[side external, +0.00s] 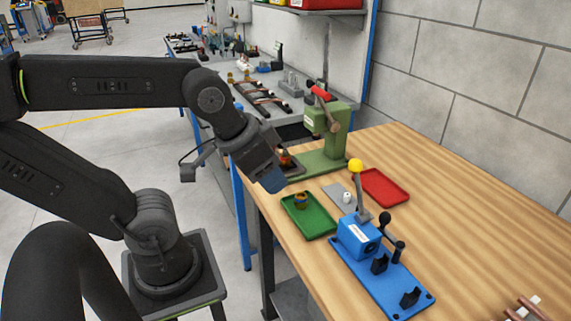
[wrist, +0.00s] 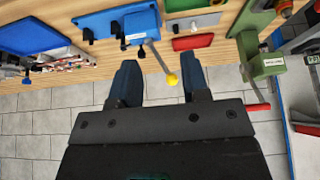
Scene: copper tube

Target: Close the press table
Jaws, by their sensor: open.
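A green press (side external: 335,135) with a red-gripped lever (side external: 321,93) stands on a green base near the back of the wooden table (side external: 470,210). It also shows at the right of the wrist view (wrist: 265,65). A blue fixture (side external: 358,237) with an upright yellow-knobbed lever (side external: 355,166) stands nearer the front. I cannot tell which of the two the task calls the press table. My gripper (side external: 270,182) is open and empty, above the table's left edge, left of both. In the wrist view, the yellow knob appears between the fingers of my gripper (wrist: 160,82), apart from them.
A green tray (side external: 318,226) holding a small brassy part (side external: 301,200) lies left of the blue fixture. A red tray (side external: 382,187) and a grey plate (side external: 335,189) lie behind it. A wall bounds the right side. The table's right half is mostly clear.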

